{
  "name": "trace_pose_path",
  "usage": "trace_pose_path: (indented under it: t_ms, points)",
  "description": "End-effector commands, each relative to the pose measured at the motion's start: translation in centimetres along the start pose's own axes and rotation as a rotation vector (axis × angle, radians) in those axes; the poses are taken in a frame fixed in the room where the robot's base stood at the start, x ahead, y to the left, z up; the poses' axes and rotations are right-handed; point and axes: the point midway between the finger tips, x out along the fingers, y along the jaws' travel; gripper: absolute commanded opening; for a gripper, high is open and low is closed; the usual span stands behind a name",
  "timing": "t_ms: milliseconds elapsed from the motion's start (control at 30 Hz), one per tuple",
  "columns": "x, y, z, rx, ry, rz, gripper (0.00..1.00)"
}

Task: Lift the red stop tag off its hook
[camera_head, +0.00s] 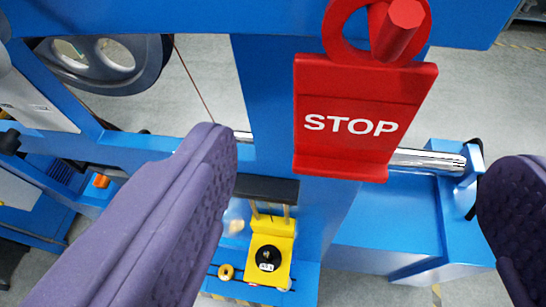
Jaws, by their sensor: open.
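The red stop tag (352,148) hangs at the upper right of centre. It is a flat red plate with white STOP lettering, a lip along its bottom edge and a ring at its top. The ring is around a red hook (398,30), a peg that points toward the camera. My gripper (362,190) is open, with its two purple padded fingers wide apart at the lower left and lower right. The tag shows in the gap between them, above the fingertips in the picture. Nothing is between the pads; I cannot tell the distance to the tag.
A blue frame (440,215) stands behind the tag, with a blue beam (180,15) across the top. A dark spoked pulley (105,62) is at the upper left. A yellow block (270,255) with a black knob sits low in the centre. Grey floor shows beyond.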

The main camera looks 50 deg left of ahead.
Motion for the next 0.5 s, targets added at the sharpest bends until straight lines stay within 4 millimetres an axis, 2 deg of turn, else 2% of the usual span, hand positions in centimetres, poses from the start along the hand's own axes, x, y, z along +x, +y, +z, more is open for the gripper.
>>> trace_pose_path:
  t_ms: [300, 500]
  points:
    - [5.2, 0.0, 0.1, -0.001, -0.002, 0.000, 0.89]
    - [6.8, 0.0, 0.1, 0.000, -0.001, 0.000, 0.89]
